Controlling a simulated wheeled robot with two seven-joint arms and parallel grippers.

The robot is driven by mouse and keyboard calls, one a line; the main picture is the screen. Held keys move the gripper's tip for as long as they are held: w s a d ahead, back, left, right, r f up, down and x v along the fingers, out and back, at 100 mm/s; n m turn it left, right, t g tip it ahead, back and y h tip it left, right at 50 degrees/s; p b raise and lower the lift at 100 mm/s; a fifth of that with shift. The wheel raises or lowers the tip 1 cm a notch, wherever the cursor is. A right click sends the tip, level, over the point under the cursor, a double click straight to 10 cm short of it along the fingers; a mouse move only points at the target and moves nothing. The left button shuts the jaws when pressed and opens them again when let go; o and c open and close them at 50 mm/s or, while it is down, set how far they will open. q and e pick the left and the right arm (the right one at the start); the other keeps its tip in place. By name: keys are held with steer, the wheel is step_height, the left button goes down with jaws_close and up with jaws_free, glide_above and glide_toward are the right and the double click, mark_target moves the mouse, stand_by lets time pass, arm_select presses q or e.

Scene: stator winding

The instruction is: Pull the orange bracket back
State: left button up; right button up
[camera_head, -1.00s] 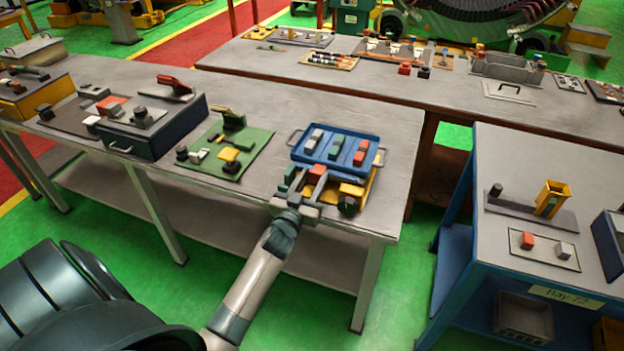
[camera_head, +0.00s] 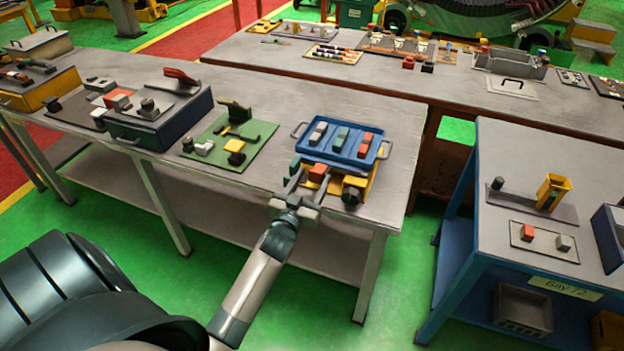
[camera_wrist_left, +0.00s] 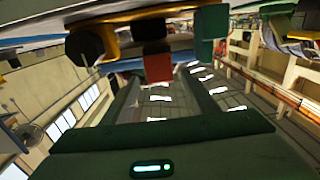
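A yellow-orange bracket (camera_head: 364,186) shows below the front of the blue tray (camera_head: 374,163) at the table edge, with a black knob (camera_head: 351,196) on its right. An orange-red block (camera_head: 319,172) is in front of it. In the left wrist view the bracket (camera_wrist_left: 108,45) is at the top, with the red block (camera_wrist_left: 158,68) hanging in the middle and the knob (camera_wrist_left: 85,45) at left. My left gripper (camera_head: 314,182) has its fingers apart, one on each side of the red block. Gaps show beside the block. My right gripper is not in view.
A green block (camera_head: 295,165) is close to the left finger. A green mat (camera_head: 215,142) with small parts and a dark blue box (camera_head: 160,128) lie further left. A blue bench (camera_head: 500,215) stands at right across a green floor gap.

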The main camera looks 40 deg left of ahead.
arm_select(q)
steer(key=shift+s+d, duration=0.15)
steer(key=shift+s, duration=0.3)
steer(key=b+v, duration=0.5)
steer(key=v, duration=1.1)
steer(key=shift+s, duration=0.3)
